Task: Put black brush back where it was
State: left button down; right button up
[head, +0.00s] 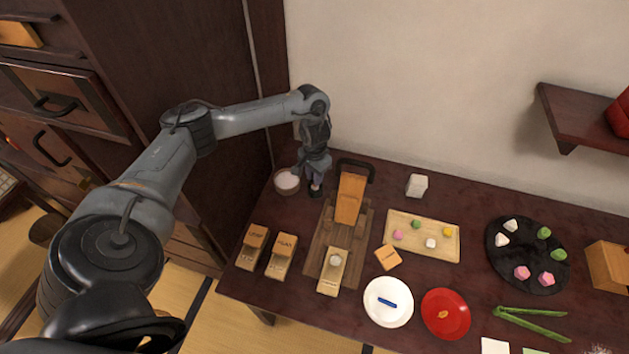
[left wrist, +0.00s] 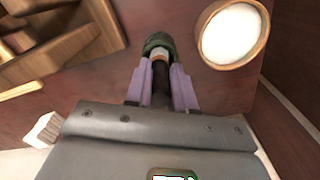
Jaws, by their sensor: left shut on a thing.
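My left gripper (head: 315,183) is at the back left of the dark table, just right of a small round bowl with white contents. In the left wrist view, its two pale purple fingers (left wrist: 160,88) are shut on the black brush (left wrist: 158,58). The brush has a dark shaft, a light band and a dark greenish-black end beyond the fingertips. In the head view the gripper mostly hides the brush, and I cannot tell whether its end touches the table. My right gripper is not in view.
The bowl (head: 287,181) stands close left of the gripper. A wooden stand (head: 322,255) with a tilted block (head: 349,197) is close right. The wall is behind.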

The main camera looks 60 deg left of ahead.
pick_arm(q)
jog(key=shift+f, duration=0.75)
jog(key=shift+r, duration=0.1)
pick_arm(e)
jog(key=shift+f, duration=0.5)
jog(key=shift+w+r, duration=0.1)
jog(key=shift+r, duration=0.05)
pick_arm(q)
jog(key=c, duration=1)
grip_release()
jog(key=shift+o, duration=0.2)
